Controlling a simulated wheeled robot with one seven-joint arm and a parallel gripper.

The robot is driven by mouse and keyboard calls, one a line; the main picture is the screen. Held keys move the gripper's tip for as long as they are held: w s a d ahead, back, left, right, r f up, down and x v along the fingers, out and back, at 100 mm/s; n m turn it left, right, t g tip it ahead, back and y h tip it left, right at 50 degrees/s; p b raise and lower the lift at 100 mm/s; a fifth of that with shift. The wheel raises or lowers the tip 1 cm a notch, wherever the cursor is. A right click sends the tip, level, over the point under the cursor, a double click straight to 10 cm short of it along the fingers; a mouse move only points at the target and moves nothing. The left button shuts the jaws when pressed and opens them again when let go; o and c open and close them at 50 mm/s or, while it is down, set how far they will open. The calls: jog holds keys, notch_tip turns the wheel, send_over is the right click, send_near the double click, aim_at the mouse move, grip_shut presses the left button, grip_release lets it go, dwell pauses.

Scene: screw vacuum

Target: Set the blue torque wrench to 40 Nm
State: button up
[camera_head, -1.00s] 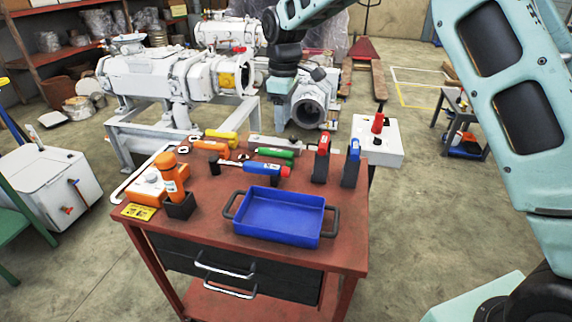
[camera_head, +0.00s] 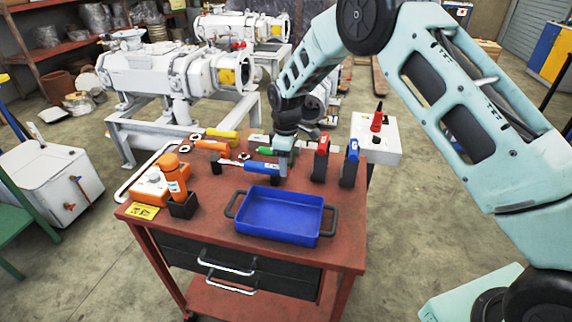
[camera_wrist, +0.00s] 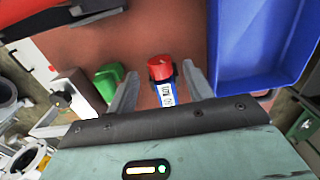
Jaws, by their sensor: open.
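The blue torque wrench (camera_head: 259,167) lies on the red cart top, behind the blue tray. My gripper (camera_head: 284,168) is lowered over its handle end and hides the red end cap in the head view. In the wrist view, the wrench's red end (camera_wrist: 160,67) and its blue body with a white printed scale label (camera_wrist: 168,96) lie between my two spread fingers (camera_wrist: 160,79). The gripper is open, one finger on each side of the handle. The setting on the scale is too small to read.
The blue tray (camera_head: 238,209) stands just in front. A green-handled wrench (camera_head: 265,151), an orange-handled one (camera_head: 211,146) and a yellow-handled one (camera_head: 222,134) lie nearby. Upright red (camera_head: 322,157) and blue (camera_head: 350,163) tools stand at the right. Orange bottles (camera_head: 172,175) are at the left.

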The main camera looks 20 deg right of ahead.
jog(key=shift+f, duration=1.15)
jog(key=c, duration=1)
jog(key=shift+a+t, duration=0.1)
jog(key=shift+t, duration=0.2)
